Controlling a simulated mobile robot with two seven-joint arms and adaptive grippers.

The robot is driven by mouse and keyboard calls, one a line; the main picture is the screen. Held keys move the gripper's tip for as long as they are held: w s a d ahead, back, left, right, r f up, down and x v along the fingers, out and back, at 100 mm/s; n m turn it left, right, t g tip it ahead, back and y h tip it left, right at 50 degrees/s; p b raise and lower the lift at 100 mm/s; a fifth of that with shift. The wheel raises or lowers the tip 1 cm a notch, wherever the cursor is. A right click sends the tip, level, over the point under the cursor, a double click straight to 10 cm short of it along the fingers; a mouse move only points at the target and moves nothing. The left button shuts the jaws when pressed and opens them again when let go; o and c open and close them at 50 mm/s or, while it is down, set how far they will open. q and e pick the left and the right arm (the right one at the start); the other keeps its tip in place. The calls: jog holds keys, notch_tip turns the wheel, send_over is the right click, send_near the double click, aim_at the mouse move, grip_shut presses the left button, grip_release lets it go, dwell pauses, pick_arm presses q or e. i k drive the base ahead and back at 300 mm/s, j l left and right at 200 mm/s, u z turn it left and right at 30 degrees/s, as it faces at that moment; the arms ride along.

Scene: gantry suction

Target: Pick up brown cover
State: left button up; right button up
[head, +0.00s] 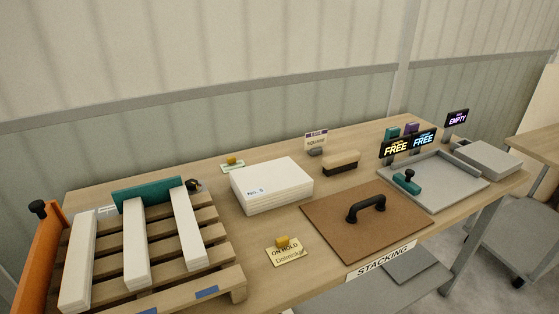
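The brown cover (335,226) is a flat, roughly square board lying on the front middle of the wooden table. A black arched handle (366,207) stands up from its surface. It lies in front of a stack of white sheets or boards (272,185) marked "NO. 5" and to the left of a grey tray. Nothing rests on the cover apart from its handle. I cannot tell from this view whether anything lies under it. Neither of my grippers shows in the head view.
A wooden pallet (170,272) with white bars stands at the left, beside an orange panel (38,262). The grey tray (455,188) holds a teal-handled tool (406,183). A brush (341,163) and a yellow-topped "ON HOLD" card (287,254) lie nearby. The "STACKING" label marks the table's front edge.

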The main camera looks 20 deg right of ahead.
aim_at(359, 222)
jog(key=z, duration=1.3)
